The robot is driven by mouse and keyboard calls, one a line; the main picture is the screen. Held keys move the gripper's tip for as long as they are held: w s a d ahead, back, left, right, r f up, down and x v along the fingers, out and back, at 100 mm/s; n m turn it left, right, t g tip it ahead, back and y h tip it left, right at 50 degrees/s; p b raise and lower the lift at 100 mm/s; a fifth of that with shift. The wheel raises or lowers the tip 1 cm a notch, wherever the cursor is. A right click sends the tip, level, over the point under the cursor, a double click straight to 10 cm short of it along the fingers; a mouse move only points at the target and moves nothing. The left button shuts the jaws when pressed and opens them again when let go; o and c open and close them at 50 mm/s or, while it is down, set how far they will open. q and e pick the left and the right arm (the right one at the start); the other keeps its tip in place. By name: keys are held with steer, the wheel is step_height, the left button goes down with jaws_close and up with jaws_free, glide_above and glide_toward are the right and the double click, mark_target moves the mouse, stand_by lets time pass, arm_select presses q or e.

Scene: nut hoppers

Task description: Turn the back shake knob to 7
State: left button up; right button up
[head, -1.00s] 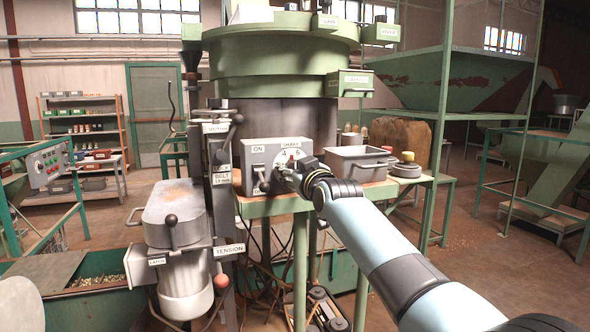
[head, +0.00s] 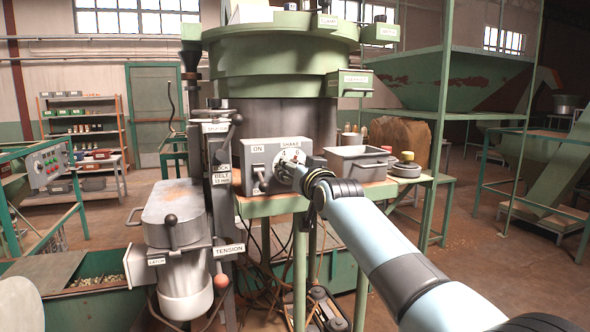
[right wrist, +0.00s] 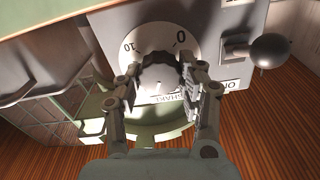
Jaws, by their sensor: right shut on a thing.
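The grey shake control box (head: 258,152) stands on the green table and is marked SHAKE above a pale dial, where 4 and 6 show in the head view. My right gripper (head: 296,168) is at the dial and covers most of the knob there. In the right wrist view, my right gripper (right wrist: 160,84) has its two fingers on either side of the dark ribbed shake knob (right wrist: 160,68) and is shut on it. The pale dial plate (right wrist: 150,40) shows 0 and 10. I cannot read where the knob points. My left gripper is not in view.
An ON lever (head: 262,180) sits left of the dial, and its ball (right wrist: 270,51) is close by in the wrist view. A grey bin (head: 357,164) stands right of the box. The green hopper bowl (head: 280,50) rises behind. A machine with a TENSION label (head: 229,250) is at left.

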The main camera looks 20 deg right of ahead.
steer(key=m, duration=0.5)
steer(key=shift+d+m, duration=0.1)
steer(key=shift+m, duration=0.2)
stand_by(0.4)
steer(key=o, duration=1.1)
steer(key=shift+o, duration=0.2)
steer(key=s, duration=1.2)
steer(key=shift+d, duration=0.2)
